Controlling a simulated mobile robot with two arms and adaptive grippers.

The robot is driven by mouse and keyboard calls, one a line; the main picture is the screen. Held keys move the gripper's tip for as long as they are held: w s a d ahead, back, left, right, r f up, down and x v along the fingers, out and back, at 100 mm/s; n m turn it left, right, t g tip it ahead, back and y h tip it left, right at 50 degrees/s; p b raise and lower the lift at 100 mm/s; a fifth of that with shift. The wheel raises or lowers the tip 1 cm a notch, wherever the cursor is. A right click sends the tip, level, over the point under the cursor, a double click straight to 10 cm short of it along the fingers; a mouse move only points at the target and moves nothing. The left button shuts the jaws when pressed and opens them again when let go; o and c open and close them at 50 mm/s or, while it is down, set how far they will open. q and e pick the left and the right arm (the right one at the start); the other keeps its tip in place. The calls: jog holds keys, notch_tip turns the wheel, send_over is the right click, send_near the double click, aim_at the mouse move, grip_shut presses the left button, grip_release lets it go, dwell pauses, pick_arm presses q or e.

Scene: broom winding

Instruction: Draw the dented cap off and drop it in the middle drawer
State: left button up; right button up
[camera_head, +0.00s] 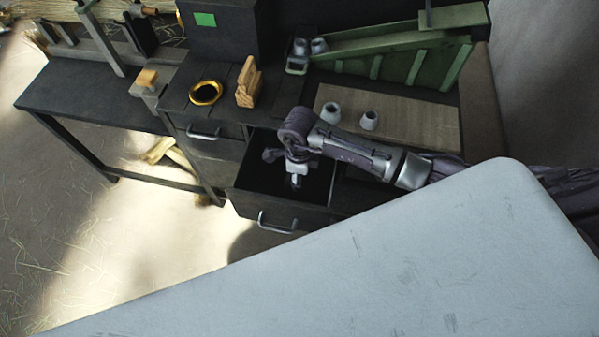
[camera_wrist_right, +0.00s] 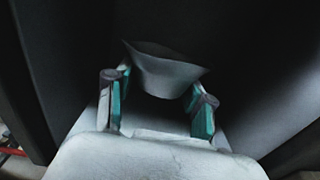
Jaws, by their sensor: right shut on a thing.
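My right gripper (camera_head: 296,181) reaches down into an open, dark drawer (camera_head: 262,209) of the bench. In the wrist view the same gripper (camera_wrist_right: 158,104) is shut on a pale grey tapered cap (camera_wrist_right: 166,74), with a teal-padded finger at each side. The cap's wide edge looks bent inward, and dark drawer space surrounds it. In the head view a small light shape at the fingertips is too small to make out clearly. My left gripper is not in view.
Two grey caps (camera_head: 331,110) stand on a wooden board (camera_head: 420,118). More caps (camera_head: 318,46) sit at the end of a green sloped rack (camera_head: 390,58). A gold ring (camera_head: 205,93) and a wooden block (camera_head: 248,84) stand on the bench.

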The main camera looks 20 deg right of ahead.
jog(key=shift+f+b, duration=2.95)
jog(key=shift+f, duration=1.05)
jog(key=o, duration=1)
jog(key=shift+o, duration=0.2)
jog(key=o, duration=0.3)
jog(key=shift+o, duration=0.2)
jog(key=shift+r, duration=0.1)
jog(key=shift+r+p, duration=2.5)
jog(key=shift+r, duration=0.45)
